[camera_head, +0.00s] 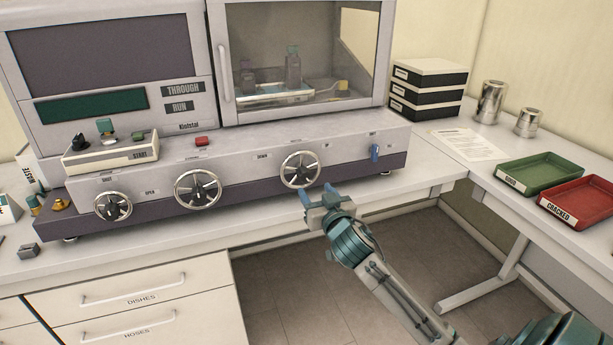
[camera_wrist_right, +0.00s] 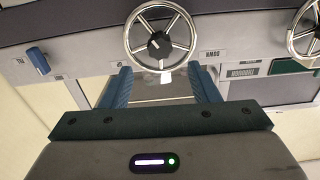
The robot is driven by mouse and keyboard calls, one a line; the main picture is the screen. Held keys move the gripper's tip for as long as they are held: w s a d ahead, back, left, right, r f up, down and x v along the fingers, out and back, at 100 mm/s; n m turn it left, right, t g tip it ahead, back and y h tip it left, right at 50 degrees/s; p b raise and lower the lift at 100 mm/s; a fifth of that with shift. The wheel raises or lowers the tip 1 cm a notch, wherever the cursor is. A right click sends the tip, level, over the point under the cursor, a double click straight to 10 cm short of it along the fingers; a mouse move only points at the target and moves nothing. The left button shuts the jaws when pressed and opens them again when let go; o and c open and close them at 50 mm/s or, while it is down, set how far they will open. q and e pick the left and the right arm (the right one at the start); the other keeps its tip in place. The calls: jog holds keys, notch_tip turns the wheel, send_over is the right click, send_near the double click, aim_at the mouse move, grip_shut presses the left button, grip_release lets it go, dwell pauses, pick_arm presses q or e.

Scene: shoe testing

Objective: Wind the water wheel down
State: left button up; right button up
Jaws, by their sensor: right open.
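The rightmost spoked metal handwheel (camera_head: 301,170) is on the front panel of the grey machine, with a DOWN label (camera_head: 262,157) to its left. I take it as the water wheel; its own name label is too small to read. In the right wrist view the same wheel (camera_wrist_right: 160,42) is upside down, just beyond the fingertips and centred between them. My right gripper (camera_head: 322,199) is open and empty, just in front of and below this wheel, apparently not touching it. My left gripper is not in view.
Two similar wheels, the middle one (camera_head: 198,188) and the left one (camera_head: 113,206), are on the same panel. A blue switch (camera_head: 375,152) is to the right. A green tray (camera_head: 540,173) and a red tray (camera_head: 580,203) lie on the right bench. Open floor is below.

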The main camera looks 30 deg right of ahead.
aim_at(306, 177)
jog(key=p+x, duration=0.1)
jog(key=x, duration=0.5)
jog(key=shift+w+p, duration=0.25)
jog(key=shift+p, duration=0.05)
jog(key=shift+w+d, duration=0.2)
jog(key=shift+w, duration=0.4)
jog(key=shift+w+f, duration=0.1)
jog(key=shift+c, duration=0.2)
jog(key=c, duration=0.9)
